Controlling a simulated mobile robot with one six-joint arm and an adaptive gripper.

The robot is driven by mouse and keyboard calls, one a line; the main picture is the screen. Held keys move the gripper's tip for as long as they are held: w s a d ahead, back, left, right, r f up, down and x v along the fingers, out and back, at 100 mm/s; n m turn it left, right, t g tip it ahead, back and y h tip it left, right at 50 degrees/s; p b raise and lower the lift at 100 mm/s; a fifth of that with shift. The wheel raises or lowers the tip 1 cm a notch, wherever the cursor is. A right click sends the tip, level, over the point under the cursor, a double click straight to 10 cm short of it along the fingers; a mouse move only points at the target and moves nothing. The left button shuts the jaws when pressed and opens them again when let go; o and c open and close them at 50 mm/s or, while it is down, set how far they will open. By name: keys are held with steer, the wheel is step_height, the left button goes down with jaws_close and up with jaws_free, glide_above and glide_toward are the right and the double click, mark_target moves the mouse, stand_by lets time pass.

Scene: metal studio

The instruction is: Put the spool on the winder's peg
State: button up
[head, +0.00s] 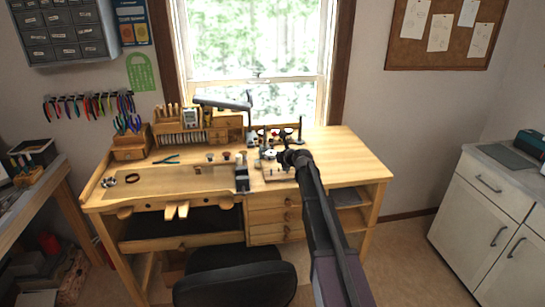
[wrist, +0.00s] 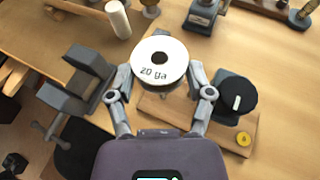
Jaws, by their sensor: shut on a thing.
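A white spool labelled "20 ga" (wrist: 160,60) sits between the two fingers of my gripper (wrist: 161,80) in the wrist view, its flat round face toward the camera. The gripper is shut on it. In the head view the spool (head: 270,154) shows as a small white disc beside my gripper (head: 284,157), over the right part of the bench. The winder's wooden base (wrist: 178,112) lies below and right of the spool in the wrist view. I cannot make out the peg; the spool and gripper cover part of the base.
A grey vise (wrist: 78,80) stands left of the gripper; it is also in the head view (head: 242,180). A white cylinder (wrist: 118,18) and a grey metal tool (wrist: 200,14) stand behind. The workbench (head: 345,160) is clear at its right end.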

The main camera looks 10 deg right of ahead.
mark_target(272, 172)
steer(key=shift+f+b, duration=2.05)
steer(key=shift+f, duration=0.2)
steer(key=shift+f+b, duration=2.05)
steer(key=o, duration=1.1)
steer(key=shift+s, duration=0.1)
